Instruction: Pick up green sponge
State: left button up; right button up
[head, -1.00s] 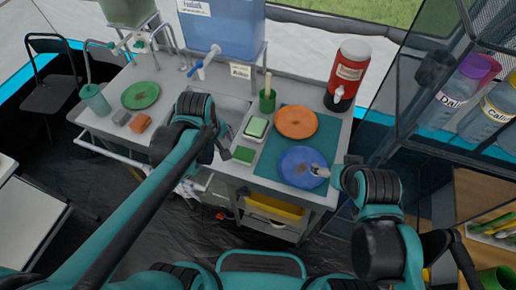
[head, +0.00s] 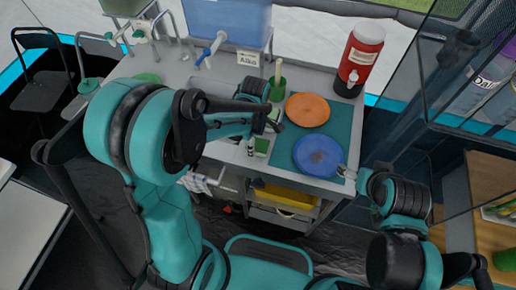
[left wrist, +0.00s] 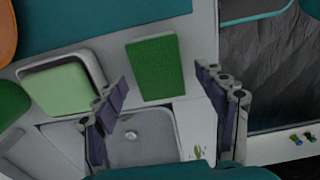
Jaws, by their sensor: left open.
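The green sponge (left wrist: 157,67) lies flat on the counter in the left wrist view, a dark green block beside the sink. In the head view, only part of the sponge (head: 262,146) shows beside my left gripper (head: 262,134). In the left wrist view my left gripper (left wrist: 163,78) is open, with one finger on each side of the sponge's near end and nothing held. Whether the fingers touch it I cannot tell. My right gripper (head: 344,172) is at the right edge of the blue plate (head: 319,156); its jaws are too small to read.
A pale green bar in a white dish (left wrist: 58,85) sits just left of the sponge. The sink (left wrist: 135,140) is close by. An orange plate (head: 307,109) shares the teal mat (head: 342,128) with the blue plate. A green cup (head: 277,84) and red dispenser (head: 361,55) stand behind.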

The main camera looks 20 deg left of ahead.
pick_arm(q)
jog(key=shift+f, duration=0.85)
jog(key=shift+r, duration=0.1)
jog(key=shift+c, duration=0.7)
jog(key=c, duration=0.8)
